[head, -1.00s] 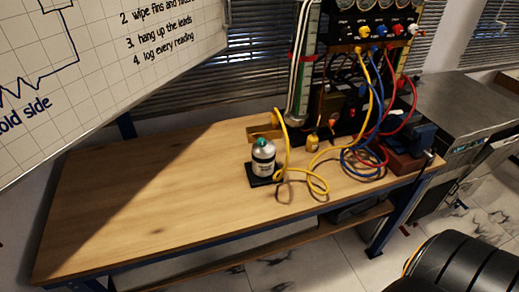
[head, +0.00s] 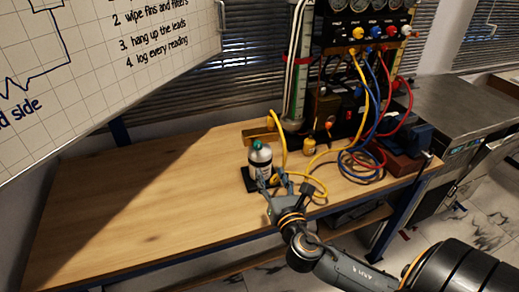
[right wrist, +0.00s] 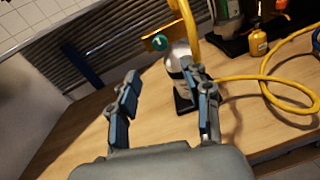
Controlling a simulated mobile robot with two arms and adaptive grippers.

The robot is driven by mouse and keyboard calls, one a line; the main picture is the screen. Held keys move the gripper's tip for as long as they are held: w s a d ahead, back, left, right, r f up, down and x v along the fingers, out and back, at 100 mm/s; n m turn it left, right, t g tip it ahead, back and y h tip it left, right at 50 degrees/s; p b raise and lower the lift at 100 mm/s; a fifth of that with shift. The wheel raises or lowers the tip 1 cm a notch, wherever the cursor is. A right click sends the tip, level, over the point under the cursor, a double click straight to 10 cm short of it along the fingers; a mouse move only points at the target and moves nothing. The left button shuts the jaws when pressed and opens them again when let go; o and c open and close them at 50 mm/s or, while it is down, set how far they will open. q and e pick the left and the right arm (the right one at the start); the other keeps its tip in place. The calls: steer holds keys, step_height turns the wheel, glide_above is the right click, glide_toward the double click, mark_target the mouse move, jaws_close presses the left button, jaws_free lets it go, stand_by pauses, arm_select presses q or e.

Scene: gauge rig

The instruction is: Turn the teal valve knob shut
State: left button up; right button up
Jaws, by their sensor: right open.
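The teal valve knob (head: 257,144) sits on top of a small silver cylinder (head: 260,158) with a rounded shoulder. The cylinder stands upright on a black base (head: 246,176) on the wooden bench. In the right wrist view the teal knob (right wrist: 159,42) shows beyond the fingers, at the top left of the silver cylinder (right wrist: 178,58). My right gripper (head: 274,186) is in front of the cylinder, below the knob in the head view. In the right wrist view my right gripper (right wrist: 160,85) is open, with nothing between its fingers. One finger hides part of the cylinder. My left gripper is not in view.
A yellow hose (head: 308,181) curls on the bench (head: 130,200) right of the cylinder. A gauge panel (head: 362,28) with blue and red hoses stands behind. A small yellow item (head: 309,146) and a reddish-brown block (head: 397,162) are near. The bench's left half is clear.

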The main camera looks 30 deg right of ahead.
mark_target(259, 148)
steer(key=p+x, duration=0.1)
steer(key=x, duration=1.1)
steer(key=shift+w+f+p, duration=0.1)
steer(key=shift+f+p, duration=0.05)
steer(key=shift+p, duration=0.15)
jaws_close()
